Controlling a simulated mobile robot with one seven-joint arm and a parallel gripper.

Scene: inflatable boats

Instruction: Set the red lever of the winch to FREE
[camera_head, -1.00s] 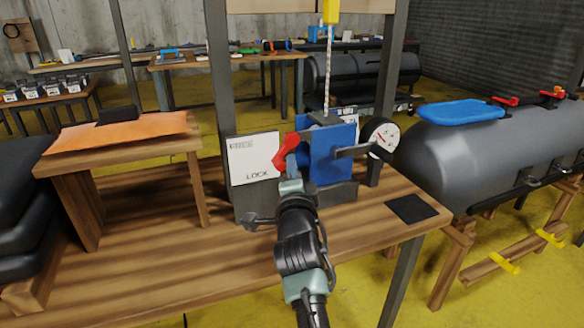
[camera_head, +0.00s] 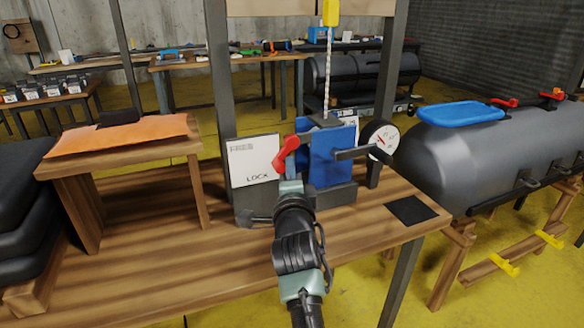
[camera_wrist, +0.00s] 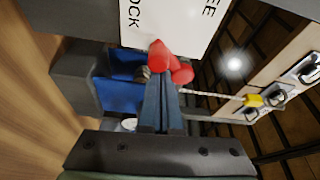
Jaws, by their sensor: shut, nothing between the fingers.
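The winch (camera_head: 332,158) is a blue box on the wooden bench with a red lever (camera_head: 287,152) on its left side. A white plate (camera_head: 253,161) beside it reads FREE at the top and LOCK at the bottom. The lever slants down and left, its lower end nearer the LOCK height. My gripper (camera_head: 290,178) is shut and empty, just below the lever. In the wrist view, its closed fingertips (camera_wrist: 161,86) are close to the red lever (camera_wrist: 164,60) and overlap it; I cannot tell whether they touch.
A dark post (camera_head: 219,80) stands behind the plate. A small wooden stand with an orange sheet (camera_head: 118,137) is at left. The bench front is clear.

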